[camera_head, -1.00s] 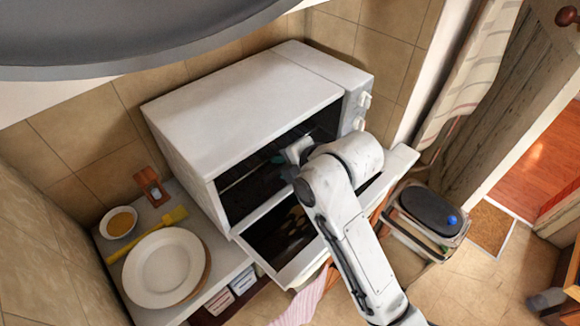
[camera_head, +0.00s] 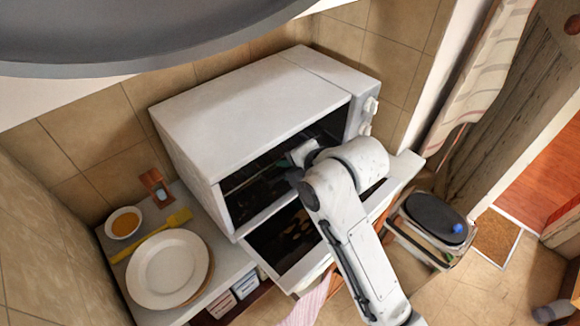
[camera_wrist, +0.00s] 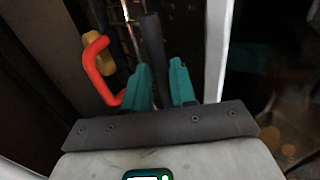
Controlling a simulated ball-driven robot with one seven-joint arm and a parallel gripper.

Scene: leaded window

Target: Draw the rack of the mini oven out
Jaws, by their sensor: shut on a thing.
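The white mini oven (camera_head: 250,110) stands with its door (camera_head: 290,245) folded down. Its dark cavity is open. The rack (camera_head: 243,182) shows as a thin metal line inside the cavity, and its thin wires also show in the wrist view (camera_wrist: 128,30). My gripper (camera_head: 288,160) reaches into the oven mouth. In the wrist view, its two teal fingers (camera_wrist: 162,78) are close together on a dark bar, which seems to be the rack's front edge. My wrist hides part of the oven mouth and the rack's right side.
A red, hook-shaped handle (camera_wrist: 95,68) lies left of my fingers in the wrist view. Left of the oven are a white plate (camera_head: 168,268), a small bowl (camera_head: 123,222) and a yellow utensil (camera_head: 160,233). A bin (camera_head: 434,216) stands at the right.

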